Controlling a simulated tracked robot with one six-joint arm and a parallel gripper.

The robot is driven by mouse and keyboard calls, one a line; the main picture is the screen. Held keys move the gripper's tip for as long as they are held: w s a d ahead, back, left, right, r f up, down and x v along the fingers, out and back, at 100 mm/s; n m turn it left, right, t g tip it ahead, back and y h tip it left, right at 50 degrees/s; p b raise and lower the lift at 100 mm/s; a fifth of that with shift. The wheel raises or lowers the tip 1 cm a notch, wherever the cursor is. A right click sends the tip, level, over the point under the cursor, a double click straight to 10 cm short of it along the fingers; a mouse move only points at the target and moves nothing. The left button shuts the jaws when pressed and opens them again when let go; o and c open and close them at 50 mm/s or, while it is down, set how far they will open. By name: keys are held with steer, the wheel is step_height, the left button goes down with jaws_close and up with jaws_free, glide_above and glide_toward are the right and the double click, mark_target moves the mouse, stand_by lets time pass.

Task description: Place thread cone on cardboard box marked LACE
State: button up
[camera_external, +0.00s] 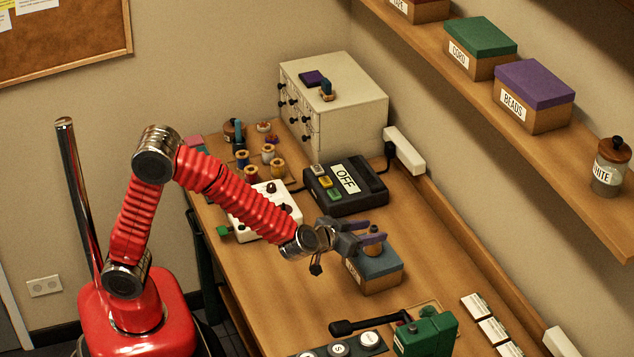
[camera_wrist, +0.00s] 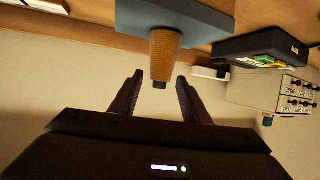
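The orange-brown thread cone (camera_wrist: 165,55) stands upright on the blue-grey lid of a cardboard box (camera_external: 378,266); the wrist view is upside down, with the lid (camera_wrist: 130,18) at its top. My gripper (camera_wrist: 160,76) is open, with its dark fingers on either side of the cone's narrow top end and a visible gap on both sides. In the external view my gripper (camera_external: 376,237) is over the box and hides most of the cone. The box's front label is mostly hidden, and I cannot read it.
A black device marked OFF (camera_external: 345,189) sits behind the box, and a green machine (camera_external: 428,332) with a black lever stands in front. A drawer cabinet (camera_external: 345,110) and several small spools (camera_external: 270,153) are farther back. Open tabletop (camera_external: 300,310) lies left of the box.

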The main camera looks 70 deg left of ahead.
steer(key=shift+o, duration=0.2)
steer(key=shift+r, duration=0.1)
steer(key=v, duration=1.2)
stand_by(0.3)
steer(key=shift+r, duration=0.1)
step_height(320, 180, up, 7)
steer(key=s+m+h, duration=0.2)
steer(key=m+h, duration=0.1)
steer(key=h, duration=0.4)
steer(key=s+a+f+g+y, duration=0.1)
steer(key=s+a+f+g, duration=0.2)
steer(key=s+a, duration=0.5)
steer(key=s+a+f+g+y, duration=0.1)
steer(key=s+a+f+g, duration=0.3)
steer(key=s+a, duration=0.4)
steer(key=s+f, duration=0.1)
steer(key=s, duration=0.6)
steer(key=shift+f+m+y, duration=0.25)
steer(key=shift+m+y, duration=0.05)
steer(key=shift+y, duration=0.1)
